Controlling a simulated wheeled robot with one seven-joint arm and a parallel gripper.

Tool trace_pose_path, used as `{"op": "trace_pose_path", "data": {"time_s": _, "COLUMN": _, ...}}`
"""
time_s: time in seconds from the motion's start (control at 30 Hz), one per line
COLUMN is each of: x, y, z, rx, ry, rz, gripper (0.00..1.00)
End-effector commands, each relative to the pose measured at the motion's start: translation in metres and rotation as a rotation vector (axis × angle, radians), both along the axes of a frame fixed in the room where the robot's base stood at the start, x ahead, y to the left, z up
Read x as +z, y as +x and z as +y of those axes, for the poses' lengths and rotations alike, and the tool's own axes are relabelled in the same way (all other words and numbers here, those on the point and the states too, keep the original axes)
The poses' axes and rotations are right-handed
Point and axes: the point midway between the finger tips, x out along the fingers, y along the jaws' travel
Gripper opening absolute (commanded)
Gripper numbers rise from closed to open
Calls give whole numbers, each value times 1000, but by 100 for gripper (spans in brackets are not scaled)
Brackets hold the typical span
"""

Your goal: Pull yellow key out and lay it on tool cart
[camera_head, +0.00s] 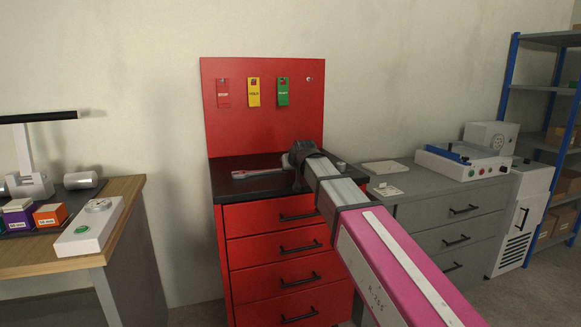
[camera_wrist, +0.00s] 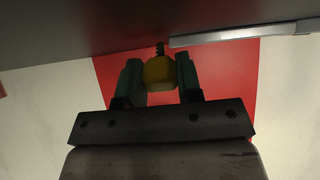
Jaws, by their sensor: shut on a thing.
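In the wrist view, the yellow key (camera_wrist: 160,72) sits between the two fingers of my gripper (camera_wrist: 158,80), which is shut on it. The key's dark, thin shank sticks out beyond the fingers. The key is hidden from the head view there. I cannot tell whether the key touches the cart top.
A wrench (camera_head: 252,173) lies on the cart top, left of my gripper. Red (camera_head: 223,93), yellow (camera_head: 254,92) and green (camera_head: 283,92) tags hang on the red back panel (camera_head: 263,130). A grey cabinet (camera_head: 440,215) stands at right, a wooden bench (camera_head: 122,190) at left.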

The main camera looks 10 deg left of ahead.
Motion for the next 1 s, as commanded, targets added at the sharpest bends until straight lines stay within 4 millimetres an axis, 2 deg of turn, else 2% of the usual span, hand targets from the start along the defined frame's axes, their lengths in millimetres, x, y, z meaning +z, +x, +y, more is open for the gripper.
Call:
{"op": "trace_pose_path", "data": {"time_s": 0.07, "x": 0, "y": 0, "z": 0, "rx": 0, "ry": 0, "rz": 0, "gripper": 0}}
{"op": "trace_pose_path", "data": {"time_s": 0.1, "x": 0, "y": 0, "z": 0, "rx": 0, "ry": 0, "rz": 0, "gripper": 39}}
{"op": "trace_pose_path", "data": {"time_s": 0.17, "x": 0, "y": 0, "z": 0, "rx": 0, "ry": 0, "rz": 0, "gripper": 59}}
{"op": "trace_pose_path", "data": {"time_s": 0.2, "x": 0, "y": 0, "z": 0, "rx": 0, "ry": 0, "rz": 0, "gripper": 63}}
{"op": "trace_pose_path", "data": {"time_s": 0.57, "x": 3, "y": -5, "z": -3, "rx": 0, "ry": 0, "rz": 0, "gripper": 63}}
{"op": "trace_pose_path", "data": {"time_s": 1.0, "x": 46, "y": -58, "z": -36, "rx": 0, "ry": 0, "rz": 0, "gripper": 63}}
